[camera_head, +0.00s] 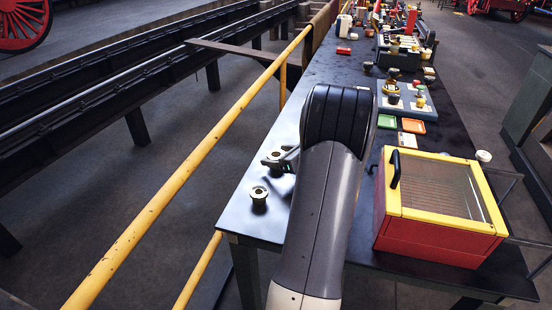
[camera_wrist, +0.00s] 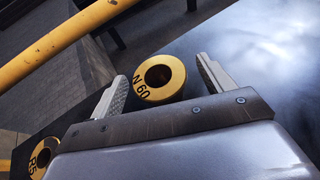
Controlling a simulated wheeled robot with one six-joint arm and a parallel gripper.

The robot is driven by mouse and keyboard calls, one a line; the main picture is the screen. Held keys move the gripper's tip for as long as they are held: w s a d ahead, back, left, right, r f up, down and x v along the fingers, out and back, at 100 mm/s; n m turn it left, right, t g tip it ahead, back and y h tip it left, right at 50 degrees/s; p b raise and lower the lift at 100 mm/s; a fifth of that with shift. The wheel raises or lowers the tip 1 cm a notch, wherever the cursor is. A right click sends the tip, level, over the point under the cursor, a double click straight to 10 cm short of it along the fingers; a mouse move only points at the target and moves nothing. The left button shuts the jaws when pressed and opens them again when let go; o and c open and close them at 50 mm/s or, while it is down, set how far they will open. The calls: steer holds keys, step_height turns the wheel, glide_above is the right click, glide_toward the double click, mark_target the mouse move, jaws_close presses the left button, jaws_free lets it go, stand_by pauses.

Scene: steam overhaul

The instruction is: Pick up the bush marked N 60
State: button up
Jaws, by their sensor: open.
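The bush marked N 60 (camera_wrist: 168,92) is a brass-coloured ring with a dark hole, standing upright on the dark bench top in the wrist view. My gripper (camera_wrist: 161,72) is open, with one finger on each side of the bush. Gaps show between the fingers and the ring, and it is not held. In the head view the bush (camera_head: 274,158) is at the bench's left side, and my gripper (camera_head: 281,161) reaches it from the right. My arm hides part of the bench there.
A second bush, marked R5 (camera_wrist: 41,156), stands at the lower left of the wrist view and nearer on the bench (camera_head: 259,192). A red and yellow box (camera_head: 436,240) stands right of my arm. A yellow rail (camera_head: 190,162) runs along the bench's left side.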

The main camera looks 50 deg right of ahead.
mark_target(272, 155)
steer(key=x, duration=0.3)
steer(key=shift+w+f, duration=0.1)
steer(key=shift+w, duration=0.05)
steer(key=c, duration=1.3)
